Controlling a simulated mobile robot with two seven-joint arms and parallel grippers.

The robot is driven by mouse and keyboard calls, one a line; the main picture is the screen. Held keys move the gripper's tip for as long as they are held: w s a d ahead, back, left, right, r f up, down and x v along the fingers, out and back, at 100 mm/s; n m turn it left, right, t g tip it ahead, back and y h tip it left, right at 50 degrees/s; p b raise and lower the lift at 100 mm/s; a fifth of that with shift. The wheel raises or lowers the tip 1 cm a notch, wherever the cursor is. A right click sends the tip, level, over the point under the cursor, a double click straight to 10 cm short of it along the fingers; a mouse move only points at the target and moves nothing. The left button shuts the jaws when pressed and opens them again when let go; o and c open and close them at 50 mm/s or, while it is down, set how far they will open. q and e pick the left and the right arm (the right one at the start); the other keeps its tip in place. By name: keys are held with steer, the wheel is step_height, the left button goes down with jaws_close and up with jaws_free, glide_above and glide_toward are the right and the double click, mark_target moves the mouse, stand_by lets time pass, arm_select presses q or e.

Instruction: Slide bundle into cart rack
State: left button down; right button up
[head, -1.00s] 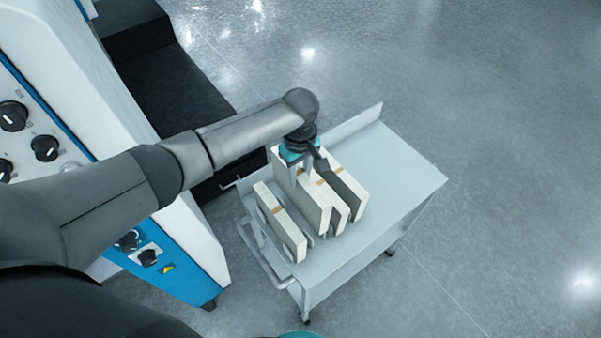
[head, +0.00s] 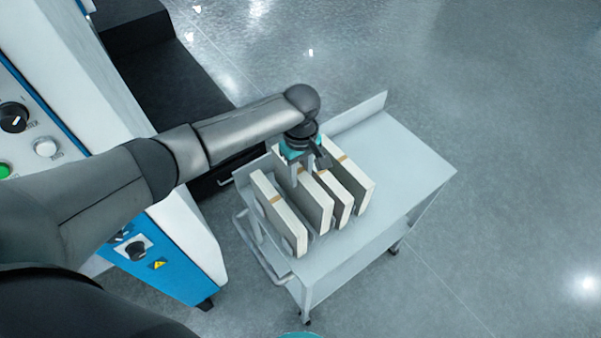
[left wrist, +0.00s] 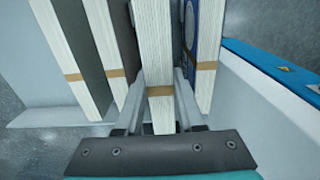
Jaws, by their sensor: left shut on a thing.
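My left gripper (head: 297,172) is shut on a pale paper bundle with a brown band (head: 316,198), gripping it from above. This bundle stands upright on the grey cart (head: 405,165), second from the left among the bundles. In the left wrist view, the gripper's fingers (left wrist: 160,95) lie on both sides of the held bundle (left wrist: 154,45). Rack dividers are mostly hidden between the bundles. I cannot tell whether the held bundle rests on the cart top. My right gripper's fingers are not seen.
Another bundle (head: 282,216) stands left of the held one, and two more (head: 340,196) (head: 352,180) stand to its right with narrow gaps. The blue and white machine (head: 175,262) is close to the cart's left side. The cart's right part is bare.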

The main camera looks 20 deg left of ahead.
arm_select(q)
steer(key=shift+f+b, duration=1.5)
steer(key=shift+b, duration=0.35)
steer(key=shift+f+b, duration=0.4)
steer(key=shift+f, duration=0.75)
steer(key=shift+c, duration=2.2)
jaws_free()
steer(key=shift+s+f, duration=0.1)
step_height(320, 180, up, 15)
steer(key=shift+r+p, duration=0.2)
steer(key=shift+p, duration=1)
